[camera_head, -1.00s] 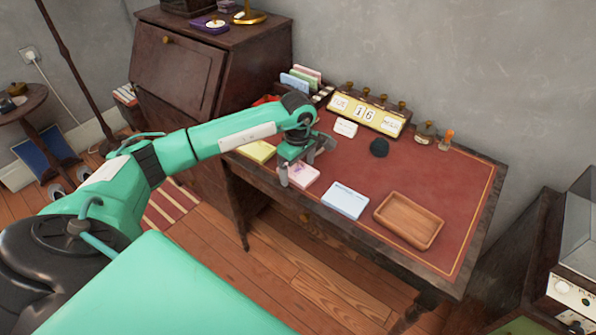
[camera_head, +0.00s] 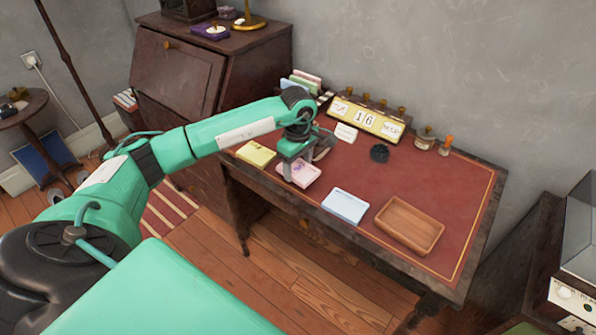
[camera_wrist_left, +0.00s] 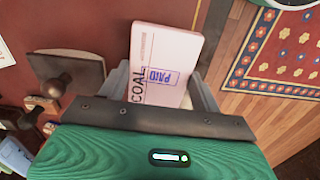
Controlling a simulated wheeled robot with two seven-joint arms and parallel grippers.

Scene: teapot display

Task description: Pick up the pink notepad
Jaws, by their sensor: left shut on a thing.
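The pink notepad (camera_head: 303,174) is near the front edge of the desk, between a yellow pad and a white-blue pad. My left gripper (camera_head: 299,163) comes down over it from the left and is shut on it, a finger on either side. In the left wrist view, the notepad (camera_wrist_left: 166,58) lies between the grey fingers, its top showing dark lettering and a blue stamp. It looks slightly raised, but the gap to the desk is hard to see. My right gripper is not in view.
The yellow pad (camera_head: 256,154) is left of the notepad and the white-blue pad (camera_head: 345,206) right of it. A wooden tray (camera_head: 409,226) sits farther right.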

